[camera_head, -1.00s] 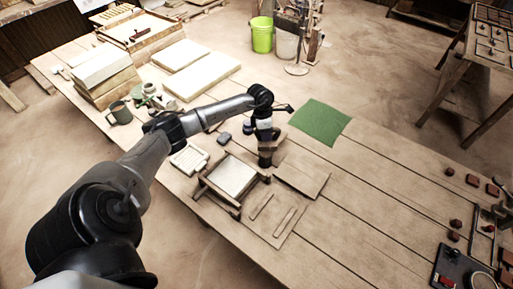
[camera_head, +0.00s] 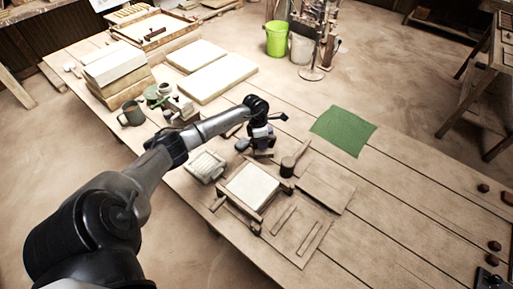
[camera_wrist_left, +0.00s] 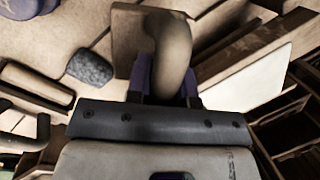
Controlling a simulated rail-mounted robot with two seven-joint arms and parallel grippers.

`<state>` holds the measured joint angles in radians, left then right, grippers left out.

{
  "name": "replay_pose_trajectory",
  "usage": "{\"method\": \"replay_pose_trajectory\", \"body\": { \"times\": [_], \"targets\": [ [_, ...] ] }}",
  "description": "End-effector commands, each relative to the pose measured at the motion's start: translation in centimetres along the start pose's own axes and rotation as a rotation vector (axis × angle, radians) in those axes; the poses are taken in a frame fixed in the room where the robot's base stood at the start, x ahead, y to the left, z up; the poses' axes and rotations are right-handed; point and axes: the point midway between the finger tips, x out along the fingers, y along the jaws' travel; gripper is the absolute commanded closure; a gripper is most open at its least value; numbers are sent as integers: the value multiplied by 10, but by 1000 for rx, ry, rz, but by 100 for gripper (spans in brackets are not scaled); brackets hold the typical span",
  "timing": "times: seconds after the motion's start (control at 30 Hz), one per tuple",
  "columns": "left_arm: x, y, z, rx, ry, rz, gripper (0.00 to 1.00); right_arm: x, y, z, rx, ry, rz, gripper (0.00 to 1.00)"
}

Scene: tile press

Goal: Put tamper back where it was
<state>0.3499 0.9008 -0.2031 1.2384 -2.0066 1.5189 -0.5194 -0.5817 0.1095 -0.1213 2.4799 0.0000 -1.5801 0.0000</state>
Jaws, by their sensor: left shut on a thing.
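My left gripper (camera_head: 260,143) is shut on the tamper, over the table on the far side of the tile frame. In the left wrist view the tamper's brown, rounded handle (camera_wrist_left: 170,48) stands between the two fingers (camera_wrist_left: 166,88). Its flat wooden block (camera_wrist_left: 127,38) shows beyond the handle. In the head view the gripper hides most of the tamper, and only a bit of its block (camera_head: 264,154) shows below the fingers. I cannot tell whether the block touches the table. My right gripper is not in view.
A mallet (camera_head: 287,168) lies right of the gripper. The frame with a pale slab (camera_head: 252,186) is nearer. A slotted pale tray (camera_head: 206,166) is at the left. A grey stone (camera_wrist_left: 90,68) lies near the tamper. A green cloth (camera_head: 343,130) lies to the right, with bare planks around it.

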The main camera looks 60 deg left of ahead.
Motion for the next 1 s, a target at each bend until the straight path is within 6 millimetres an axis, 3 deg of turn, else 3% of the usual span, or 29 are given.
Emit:
{"method": "replay_pose_trajectory", "body": {
  "times": [0.17, 0.43, 1.0],
  "targets": [
    [8, 1, 0, 1, -2, -1, 100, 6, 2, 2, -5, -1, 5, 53],
    [39, 6, -2, 5, -3, -1, 100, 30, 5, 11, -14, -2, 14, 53],
    [46, 8, -3, 6, -1, 0, 100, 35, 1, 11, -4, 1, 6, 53]
  ]
}}
